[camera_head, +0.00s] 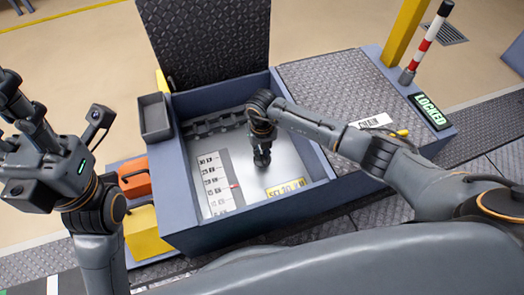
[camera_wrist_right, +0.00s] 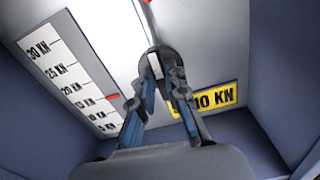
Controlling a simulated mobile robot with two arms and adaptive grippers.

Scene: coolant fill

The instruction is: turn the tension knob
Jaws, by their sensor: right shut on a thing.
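My right gripper (camera_head: 262,158) reaches down into the open blue box and is shut on the tension knob (camera_wrist_right: 155,66), which is mostly hidden by the fingers. In the right wrist view the right gripper (camera_wrist_right: 160,65) shows both fingers closed in around it. A white scale (camera_head: 214,180) marked in KN lies left of the gripper, with a red pointer (camera_wrist_right: 113,97) near the 15 KN mark. A yellow KN plate (camera_head: 286,189) lies to the right, its number partly hidden in the wrist view. My left gripper (camera_head: 18,115) is open and empty, left of the box.
The blue box wall (camera_head: 235,232) surrounds the gripper closely. Its patterned lid (camera_head: 205,40) stands open behind. A chain (camera_head: 213,124) lies along the back inside. A grey tray (camera_head: 155,116), an orange case (camera_head: 135,177) and a green LOCKED sign (camera_head: 431,111) are around the box.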

